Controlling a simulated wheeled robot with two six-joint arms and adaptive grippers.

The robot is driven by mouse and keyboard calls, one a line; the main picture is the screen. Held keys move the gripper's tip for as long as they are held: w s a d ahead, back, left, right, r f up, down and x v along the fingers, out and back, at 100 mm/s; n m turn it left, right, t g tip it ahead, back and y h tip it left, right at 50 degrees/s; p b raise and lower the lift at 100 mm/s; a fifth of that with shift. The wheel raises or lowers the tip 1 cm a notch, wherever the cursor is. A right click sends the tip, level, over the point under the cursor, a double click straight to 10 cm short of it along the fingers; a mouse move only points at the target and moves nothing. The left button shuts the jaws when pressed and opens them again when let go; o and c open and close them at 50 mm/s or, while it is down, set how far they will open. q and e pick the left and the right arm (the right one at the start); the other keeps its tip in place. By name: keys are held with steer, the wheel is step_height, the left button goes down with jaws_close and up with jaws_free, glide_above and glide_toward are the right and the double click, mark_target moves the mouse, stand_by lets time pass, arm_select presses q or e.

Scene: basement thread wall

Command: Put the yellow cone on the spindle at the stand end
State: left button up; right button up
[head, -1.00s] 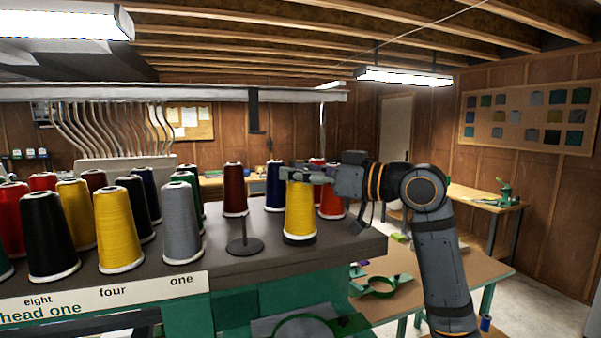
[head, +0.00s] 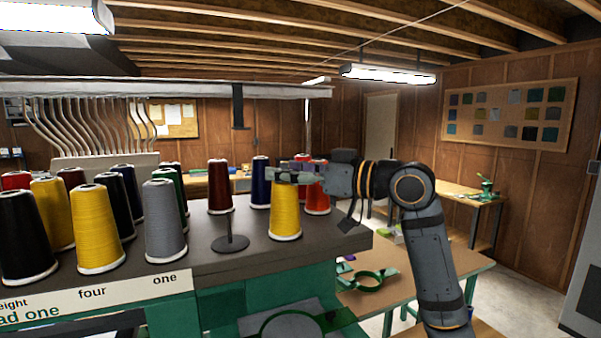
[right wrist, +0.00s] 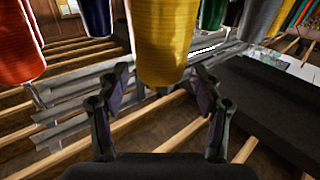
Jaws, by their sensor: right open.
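The yellow cone (head: 285,212) stands upright near the right end of the dark stand top (head: 330,238), its white base down on the stand. Any spindle under it is hidden by the cone. My right gripper (head: 284,173) is open at the cone's narrow top, coming in from the right. In the right wrist view the yellow cone (right wrist: 165,40) lies between the spread fingers (right wrist: 163,85), with gaps on both sides. An empty spindle (head: 230,241) with a round dark base stands just left of the cone. My left gripper is out of view.
A grey cone (head: 164,222) and another yellow cone (head: 95,230) stand to the left. Dark red (head: 219,186), blue (head: 260,183) and red (head: 317,200) cones stand behind, the red one close to my gripper. A table with green hoops (head: 368,281) is lower right.

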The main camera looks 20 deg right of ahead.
steer(key=v, duration=0.6)
steer(key=shift+s+d, duration=0.15)
steer(key=shift+s, duration=0.1)
steer(key=shift+d, duration=0.1)
